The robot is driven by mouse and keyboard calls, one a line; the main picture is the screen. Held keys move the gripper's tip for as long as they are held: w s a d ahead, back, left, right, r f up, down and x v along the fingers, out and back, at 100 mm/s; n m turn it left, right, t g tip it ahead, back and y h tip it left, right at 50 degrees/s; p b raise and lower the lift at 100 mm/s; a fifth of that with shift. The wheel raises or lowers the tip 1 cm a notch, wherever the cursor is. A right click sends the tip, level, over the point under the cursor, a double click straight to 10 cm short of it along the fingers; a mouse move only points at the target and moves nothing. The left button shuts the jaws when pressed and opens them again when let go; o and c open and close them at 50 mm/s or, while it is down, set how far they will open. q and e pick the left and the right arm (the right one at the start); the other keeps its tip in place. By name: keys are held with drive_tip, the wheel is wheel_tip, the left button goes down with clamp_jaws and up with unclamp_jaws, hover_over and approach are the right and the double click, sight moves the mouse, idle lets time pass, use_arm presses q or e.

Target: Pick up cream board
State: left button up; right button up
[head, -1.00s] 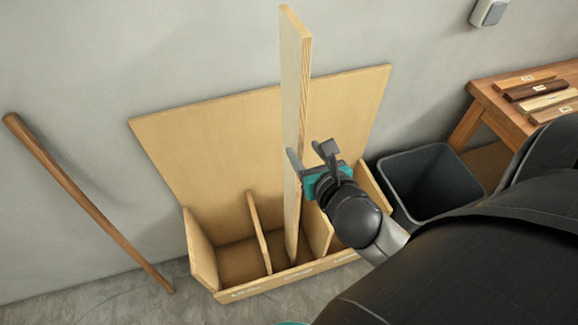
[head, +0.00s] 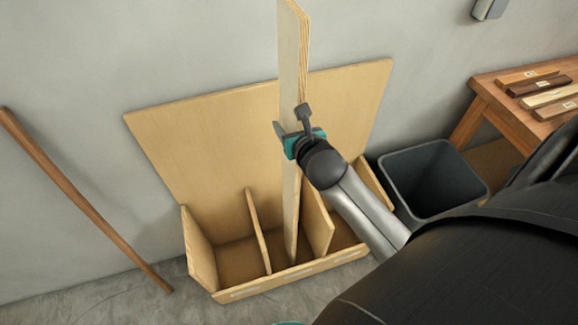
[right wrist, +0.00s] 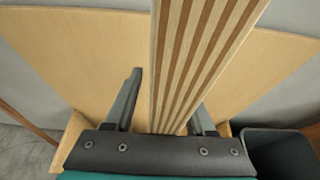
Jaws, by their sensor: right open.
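The cream board (head: 291,68) is a tall, narrow plank standing nearly upright in a middle compartment of the wooden bin (head: 270,288). Its top runs out of the head view. My right gripper (head: 292,120) is open at about the board's mid-height, one finger on either side. In the right wrist view the board (right wrist: 195,55) rises between the two fingers, showing a striped laminated edge, with a visible gap to the left finger. The right finger is partly hidden behind the board. My left gripper is not in view.
The bin has thin dividers (head: 258,230) and a tall back panel (head: 200,145) against the wall. A dark bin (head: 430,180) stands at its right. A wooden table (head: 500,110) with several short strips is at far right. A brown pole (head: 85,200) leans on the left wall.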

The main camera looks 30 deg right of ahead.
drive_tip(key=shift+w+f, duration=0.1)
drive_tip(key=shift+w, duration=0.15)
drive_tip(key=shift+c, duration=0.2)
clamp_jaws()
idle(1.1)
drive_tip(key=shift+w+r, duration=0.1)
drive_tip(key=shift+r, duration=0.25)
